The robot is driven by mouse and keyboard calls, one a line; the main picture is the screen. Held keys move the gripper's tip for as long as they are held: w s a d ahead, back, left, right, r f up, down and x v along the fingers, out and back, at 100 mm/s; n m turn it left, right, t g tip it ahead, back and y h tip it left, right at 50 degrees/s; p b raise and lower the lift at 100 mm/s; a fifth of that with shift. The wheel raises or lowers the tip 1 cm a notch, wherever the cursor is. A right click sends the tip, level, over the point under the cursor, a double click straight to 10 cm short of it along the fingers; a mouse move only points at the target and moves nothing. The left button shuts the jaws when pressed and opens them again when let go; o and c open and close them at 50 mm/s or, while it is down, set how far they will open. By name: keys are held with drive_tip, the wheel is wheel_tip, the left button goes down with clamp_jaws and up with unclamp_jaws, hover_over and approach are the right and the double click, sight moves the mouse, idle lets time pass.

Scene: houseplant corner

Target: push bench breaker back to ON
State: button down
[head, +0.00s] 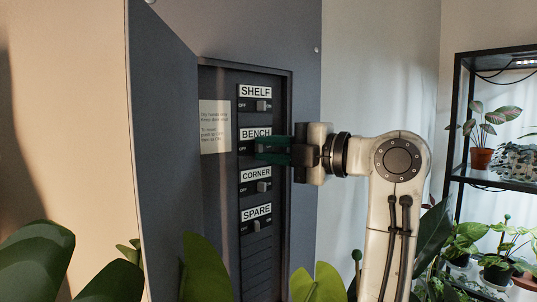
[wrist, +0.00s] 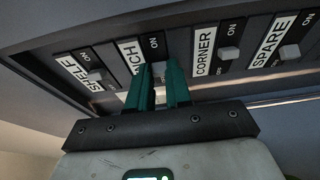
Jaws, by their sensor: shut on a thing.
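The bench breaker (head: 243,148) is a black switch under the white BENCH label (head: 256,132), third-party labels above and below it, with OFF at its left end in the head view. My gripper (head: 262,150) reaches in from the right, its green fingers over this breaker. In the wrist view, my gripper (wrist: 159,84) is shut on the bench breaker's pale lever (wrist: 158,68), of which only a little shows between the fingers. The fingers hide part of the BENCH label and most of the switch, so I cannot tell the lever's exact position.
The SHELF breaker lever (head: 261,105) is above, the CORNER breaker lever (head: 262,186) below, then the SPARE breaker. The grey cabinet door (head: 165,150) stands open at left, with a white note (head: 214,127) beside the switches. Leaves fill the foreground; a black plant shelf (head: 500,185) stands right.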

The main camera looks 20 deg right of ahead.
drive_tip(key=shift+f, duration=0.1)
drive_tip(key=c, duration=1)
unclamp_jaws()
drive_tip(key=shift+c, duration=0.2)
drive_tip(key=shift+d, duration=0.1)
drive_tip(key=b+v, duration=0.3)
drive_tip(key=v, duration=0.7)
drive_tip(key=shift+s+d, duration=0.2)
drive_tip(key=shift+d, duration=0.1)
